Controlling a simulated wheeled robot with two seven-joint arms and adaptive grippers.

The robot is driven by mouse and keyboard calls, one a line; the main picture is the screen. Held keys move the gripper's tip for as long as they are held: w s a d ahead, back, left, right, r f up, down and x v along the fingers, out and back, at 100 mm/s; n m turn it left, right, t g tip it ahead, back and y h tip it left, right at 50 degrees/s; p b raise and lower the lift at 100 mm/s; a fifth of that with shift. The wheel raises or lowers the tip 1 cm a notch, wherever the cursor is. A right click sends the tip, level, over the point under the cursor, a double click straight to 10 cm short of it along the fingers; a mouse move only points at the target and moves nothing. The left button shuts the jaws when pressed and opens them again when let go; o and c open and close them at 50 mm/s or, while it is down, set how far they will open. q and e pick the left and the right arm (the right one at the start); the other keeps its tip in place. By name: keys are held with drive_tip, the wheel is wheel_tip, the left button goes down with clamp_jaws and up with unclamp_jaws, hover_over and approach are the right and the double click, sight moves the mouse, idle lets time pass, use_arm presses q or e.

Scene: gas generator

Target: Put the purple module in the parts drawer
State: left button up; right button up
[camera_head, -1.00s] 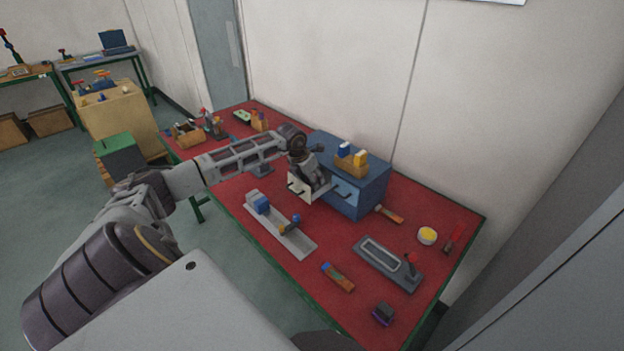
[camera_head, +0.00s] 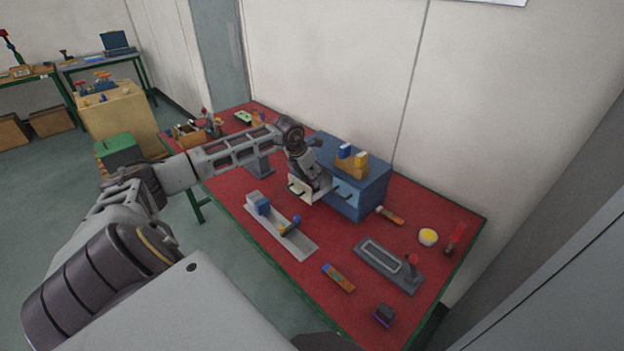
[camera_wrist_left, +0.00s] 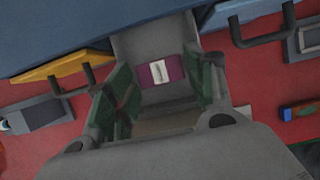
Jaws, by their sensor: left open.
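A purple module (camera_wrist_left: 160,72) with a white label lies in the open grey parts drawer (camera_wrist_left: 140,40) in the left wrist view. My left gripper (camera_wrist_left: 165,100) is open, with its green-padded fingers on either side of the module and apart from it. In the head view my left gripper (camera_head: 315,182) reaches down into the drawer (camera_head: 298,189), which sticks out of the blue cabinet (camera_head: 368,190); the arm hides the drawer's inside there. A dark block with purple on its side (camera_head: 384,315) lies at the table's near right corner. My right gripper is out of view.
A wooden holder with blue and yellow blocks (camera_head: 351,160) stands on the cabinet. A grey rail fixture (camera_head: 280,226) lies in front, and a grey tray fixture (camera_head: 388,264) to the right. Bare red table (camera_head: 345,235) lies between them.

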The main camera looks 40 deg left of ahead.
use_arm(q)
drive_tip(key=v, duration=0.2)
drive_tip(key=shift+s+r, duration=0.15)
drive_tip(key=shift+r, duration=0.1)
drive_tip(key=b+v, duration=0.1)
drive_tip(key=v, duration=0.5)
drive_tip(key=shift+r, duration=0.25)
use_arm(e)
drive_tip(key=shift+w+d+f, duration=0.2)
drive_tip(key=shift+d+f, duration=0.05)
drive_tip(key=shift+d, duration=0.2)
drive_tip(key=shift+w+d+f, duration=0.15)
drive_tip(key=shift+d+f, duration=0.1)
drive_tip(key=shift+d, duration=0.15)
use_arm(q)
drive_tip(key=shift+s+a, duration=0.1)
